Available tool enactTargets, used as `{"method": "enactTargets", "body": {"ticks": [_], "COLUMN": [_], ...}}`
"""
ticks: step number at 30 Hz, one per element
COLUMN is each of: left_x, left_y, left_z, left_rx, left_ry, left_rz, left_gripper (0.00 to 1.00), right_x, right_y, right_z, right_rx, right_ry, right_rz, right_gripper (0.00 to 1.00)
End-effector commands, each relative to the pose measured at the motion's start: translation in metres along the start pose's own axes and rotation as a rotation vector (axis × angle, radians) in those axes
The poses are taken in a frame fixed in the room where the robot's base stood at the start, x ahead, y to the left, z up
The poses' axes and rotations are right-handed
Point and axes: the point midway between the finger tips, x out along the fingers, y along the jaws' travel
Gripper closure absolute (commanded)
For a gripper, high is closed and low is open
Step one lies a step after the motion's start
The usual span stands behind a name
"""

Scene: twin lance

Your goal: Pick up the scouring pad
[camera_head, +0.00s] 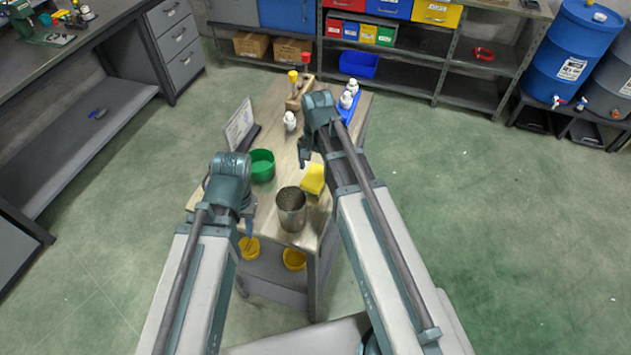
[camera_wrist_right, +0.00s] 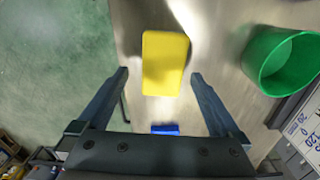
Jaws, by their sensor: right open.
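The yellow rounded block (camera_head: 312,179), which I take for the scouring pad, lies on the wooden table top (camera_head: 268,205). It also shows in the right wrist view (camera_wrist_right: 165,63), just beyond and between the fingertips. My right gripper (camera_head: 304,158) is open and empty, above the table beside the pad; its two fingers show apart in the wrist view (camera_wrist_right: 158,78). My left gripper (camera_head: 249,228) hangs by the table's near left edge, apart from the pad; its jaw opening is not clear.
A metal can (camera_head: 291,210) stands close to the pad. A green bowl (camera_head: 261,165) is left of it. White bottles (camera_head: 290,121) and a blue tray (camera_head: 343,114) stand farther back. A partly hidden blue thing (camera_wrist_right: 165,129) shows between my right fingers.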

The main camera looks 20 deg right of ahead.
Motion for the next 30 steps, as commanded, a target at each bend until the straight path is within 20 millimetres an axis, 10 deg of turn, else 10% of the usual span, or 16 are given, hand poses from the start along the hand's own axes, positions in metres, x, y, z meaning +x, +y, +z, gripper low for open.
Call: {"method": "enactTargets", "body": {"ticks": [10,20,30], "left_x": [0.044,0.046,0.046], "left_y": [0.004,0.004,0.004], "left_z": [-0.003,-0.003,-0.003], "left_rx": [0.000,0.000,0.000], "left_ry": [0.000,0.000,0.000], "left_rz": [0.000,0.000,0.000], "left_gripper": [0.65,0.65,0.65], "right_x": [0.045,0.046,0.046], "right_y": [-0.004,-0.004,-0.004], "right_z": [0.001,0.000,0.000], "right_rx": [-0.001,0.000,0.000], "right_ry": [0.000,0.000,0.000], "right_rz": [0.000,0.000,0.000], "right_gripper": [0.00,0.00,0.61]}}
